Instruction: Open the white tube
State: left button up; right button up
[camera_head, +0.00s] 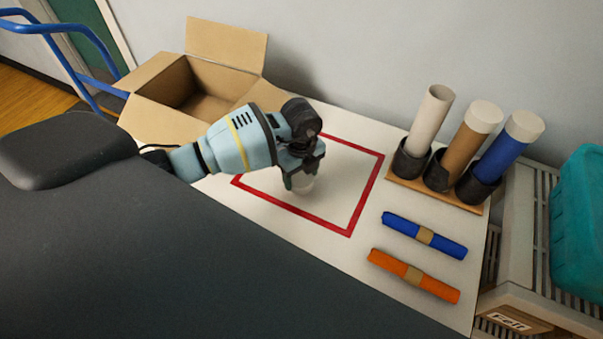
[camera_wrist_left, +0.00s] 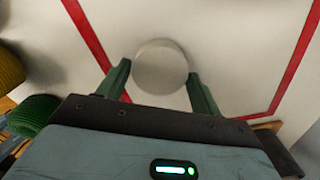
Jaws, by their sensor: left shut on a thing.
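The white tube (camera_head: 432,122) stands upright in the leftmost dark holder of a wooden rack (camera_head: 435,193). Its top end shows an open, hollow mouth with no cap on it. My left gripper (camera_head: 303,180) is over the red-outlined square (camera_head: 365,193) on the table, pointing down. It is shut on a round white cap (camera_wrist_left: 162,66), which sits between the two green fingers in the left wrist view. In the head view the cap (camera_head: 304,185) shows below the fingers, low over the square; whether it touches the table I cannot tell. My right gripper is not in view.
Brown (camera_head: 467,142) and blue (camera_head: 502,152) tubes with white caps stand in the rack. Blue (camera_head: 447,243) and orange (camera_head: 435,286) rolls lie in front. An open cardboard box (camera_head: 160,115) is at the back left. A teal bin (camera_head: 580,225) and grey crate (camera_head: 527,225) are right.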

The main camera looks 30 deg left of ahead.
aim_at(301, 178)
pick_arm(q)
jog(key=shift+f, duration=0.2)
jog(key=o, duration=1.1)
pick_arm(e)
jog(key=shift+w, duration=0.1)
pick_arm(q)
notch_tip(301, 178, up, 12)
jog(key=shift+r+p, duration=0.2)
jog(key=shift+p, duration=0.4)
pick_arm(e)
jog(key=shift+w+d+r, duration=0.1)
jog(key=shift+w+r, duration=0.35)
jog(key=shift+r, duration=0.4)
